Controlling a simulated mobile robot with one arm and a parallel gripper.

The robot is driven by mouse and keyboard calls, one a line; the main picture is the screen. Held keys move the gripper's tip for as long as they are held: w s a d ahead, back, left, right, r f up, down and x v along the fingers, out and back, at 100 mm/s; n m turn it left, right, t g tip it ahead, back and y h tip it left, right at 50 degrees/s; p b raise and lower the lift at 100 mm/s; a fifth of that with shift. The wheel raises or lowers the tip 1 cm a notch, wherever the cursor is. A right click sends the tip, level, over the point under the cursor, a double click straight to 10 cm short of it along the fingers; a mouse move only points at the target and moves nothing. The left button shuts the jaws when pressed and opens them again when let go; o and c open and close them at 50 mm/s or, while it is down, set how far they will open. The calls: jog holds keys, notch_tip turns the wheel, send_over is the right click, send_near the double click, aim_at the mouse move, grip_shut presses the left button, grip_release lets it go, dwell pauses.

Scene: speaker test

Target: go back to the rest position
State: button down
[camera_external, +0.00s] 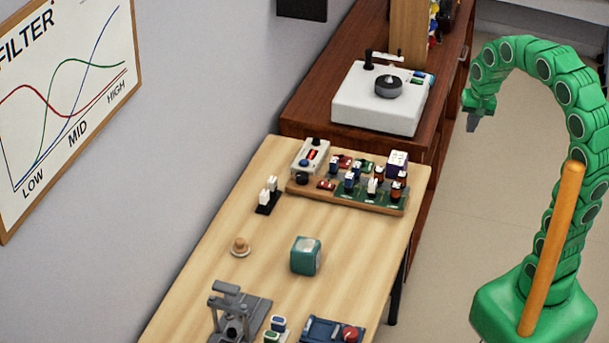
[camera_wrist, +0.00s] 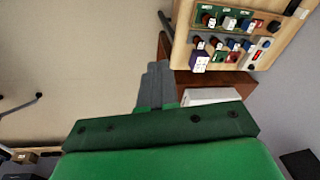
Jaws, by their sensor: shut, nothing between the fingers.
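My green segmented arm arches up on the right of the external view, and its end hangs over the open floor. My gripper (camera_external: 473,122) points down, shut and empty, to the right of the dark wooden cabinet and clear of the table. In the wrist view my grey gripper fingers (camera_wrist: 154,86) lie together above the floor, with nothing between them. The rest position itself is not marked in either view.
A light wooden table (camera_external: 272,215) holds a component board (camera_external: 350,195), a teal cube (camera_external: 305,256) and a grey fixture (camera_external: 238,312). A white device (camera_external: 381,97) stands on the dark cabinet (camera_external: 310,112). An orange post (camera_external: 552,245) shows before my arm. Floor (camera_external: 450,215) between is clear.

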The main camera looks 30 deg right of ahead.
jog(key=s+d+f+n+g, duration=0.1)
jog(key=s+f+n+g, duration=0.1)
jog(key=s, duration=1)
jog(key=s+d+f+n+g, duration=0.1)
jog(key=s+f+n, duration=0.2)
jog(key=s, duration=1)
notch_tip(320, 180, down, 2)
jog(key=shift+d+f+n+g, duration=0.1)
jog(key=shift+d+n+g, duration=0.05)
jog(key=shift+n+g, duration=0.25)
